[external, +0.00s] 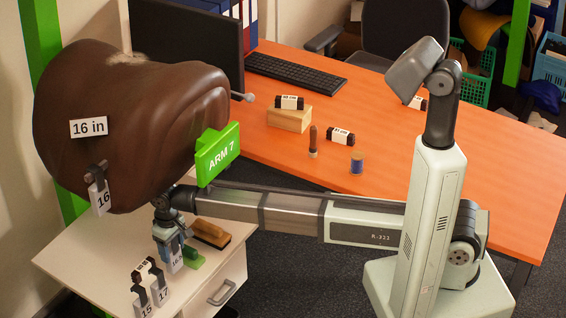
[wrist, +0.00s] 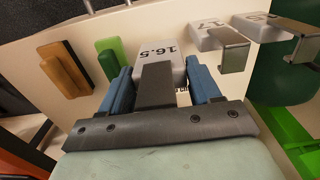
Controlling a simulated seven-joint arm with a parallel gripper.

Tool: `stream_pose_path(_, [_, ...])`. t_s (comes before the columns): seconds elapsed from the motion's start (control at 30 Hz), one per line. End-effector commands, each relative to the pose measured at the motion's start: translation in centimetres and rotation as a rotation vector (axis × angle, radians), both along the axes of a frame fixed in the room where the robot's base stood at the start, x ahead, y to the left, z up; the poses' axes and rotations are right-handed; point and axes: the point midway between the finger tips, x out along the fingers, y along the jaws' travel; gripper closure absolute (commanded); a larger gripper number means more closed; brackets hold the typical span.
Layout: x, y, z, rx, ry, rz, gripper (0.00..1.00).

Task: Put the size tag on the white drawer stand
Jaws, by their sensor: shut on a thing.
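My gripper (external: 168,240) points down low over the white drawer stand (external: 80,262). Its blue fingers (wrist: 161,90) are shut on a white size tag (wrist: 160,48) marked 16.5 with a dark metal clip. The held tag also shows in the external view (external: 176,261), upright between the fingers. I cannot tell whether its lower end touches the stand top. Other tags, 17 (external: 160,292) and 15 (external: 141,305), stand on the stand at the front. Another tag starting with 16 (external: 100,197) hangs on the brown saddle (external: 130,110).
A wooden brush (external: 211,234) and a green block (external: 194,257) lie right of the held tag. The saddle and green ARM 7 sign (external: 217,153) overhang the stand. The orange desk (external: 440,150) is behind. The stand's left part is clear.

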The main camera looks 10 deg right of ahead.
Motion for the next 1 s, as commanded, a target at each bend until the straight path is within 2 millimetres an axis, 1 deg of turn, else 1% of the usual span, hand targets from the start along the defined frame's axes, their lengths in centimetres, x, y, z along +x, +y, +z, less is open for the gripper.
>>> stream_pose_path(0.03, [0.0,0.0,-1.0,-0.003,0.001,0.000,0.86])
stream_pose_path(0.13, [0.0,0.0,-2.5,-0.001,0.001,0.000,0.86])
stream_pose_path(0.2, [0.0,0.0,-3.2,-0.001,0.001,0.000,0.86])
stream_pose_path(0.37, [0.0,0.0,-4.2,-0.001,0.001,-0.001,0.86])
stream_pose_path(0.5, [0.0,0.0,-6.0,-0.002,0.001,-0.001,0.86])
stream_pose_path(0.6, [0.0,0.0,-7.0,-0.001,0.001,-0.001,0.86])
stream_pose_path(1.0, [0.0,0.0,-7.4,0.000,0.000,-0.001,0.86])
